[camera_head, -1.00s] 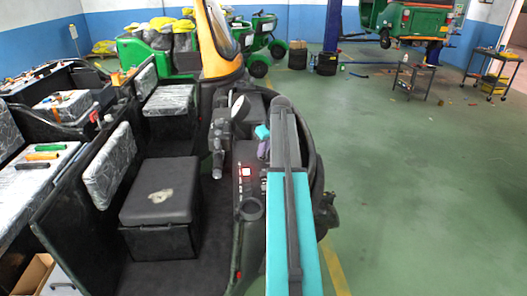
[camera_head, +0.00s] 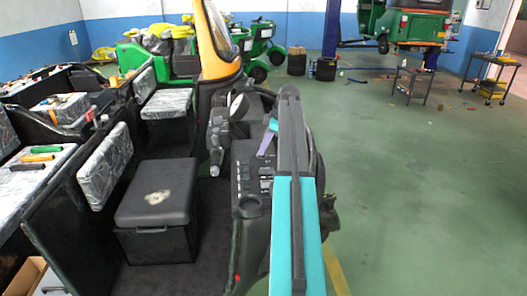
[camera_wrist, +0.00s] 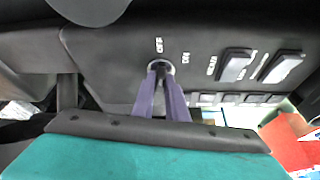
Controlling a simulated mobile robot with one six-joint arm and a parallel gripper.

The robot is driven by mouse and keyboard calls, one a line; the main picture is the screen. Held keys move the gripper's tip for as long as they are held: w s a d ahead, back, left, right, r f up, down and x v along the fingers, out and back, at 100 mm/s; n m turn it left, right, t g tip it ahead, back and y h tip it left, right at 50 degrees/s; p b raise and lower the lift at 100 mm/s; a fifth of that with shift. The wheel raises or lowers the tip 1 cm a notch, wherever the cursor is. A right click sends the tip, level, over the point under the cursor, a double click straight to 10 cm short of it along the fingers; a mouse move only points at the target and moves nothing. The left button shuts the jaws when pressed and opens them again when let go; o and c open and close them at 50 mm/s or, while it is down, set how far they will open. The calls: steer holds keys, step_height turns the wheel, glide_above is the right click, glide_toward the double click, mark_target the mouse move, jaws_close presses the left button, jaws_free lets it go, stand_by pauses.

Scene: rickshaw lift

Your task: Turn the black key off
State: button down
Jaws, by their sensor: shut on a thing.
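The black key (camera_wrist: 160,67) sits in a round, light-rimmed switch on the dark dashboard in the wrist view. White lettering stands beside the switch; one label seems to read OFF and another ON. My gripper (camera_wrist: 161,74) has purple fingers, and their tips are shut on the key, hiding most of it. In the head view my gripper (camera_head: 265,146) reaches the dashboard (camera_head: 245,180) from the right. The key is not visible there, and its exact angle is hard to tell.
Two rocker switches (camera_wrist: 235,65) and a row of smaller buttons lie right of the key. The steering column (camera_head: 217,140) stands left of the dashboard. A black seat (camera_head: 158,195) is at lower left. Open green floor (camera_head: 420,200) lies to the right.

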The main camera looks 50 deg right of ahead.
steer(key=shift+d+n+g+y+b, duration=0.1)
steer(key=shift+n+g+y+b, duration=0.25)
steer(key=shift+n, duration=0.65)
steer(key=c, duration=1.8)
jaws_free()
steer(key=shift+o, duration=0.2)
steer(key=shift+b+v, duration=0.35)
steer(key=shift+v, duration=0.45)
steer(key=b+v, duration=0.1)
steer(key=v, duration=1.1)
steer(key=shift+s, duration=0.1)
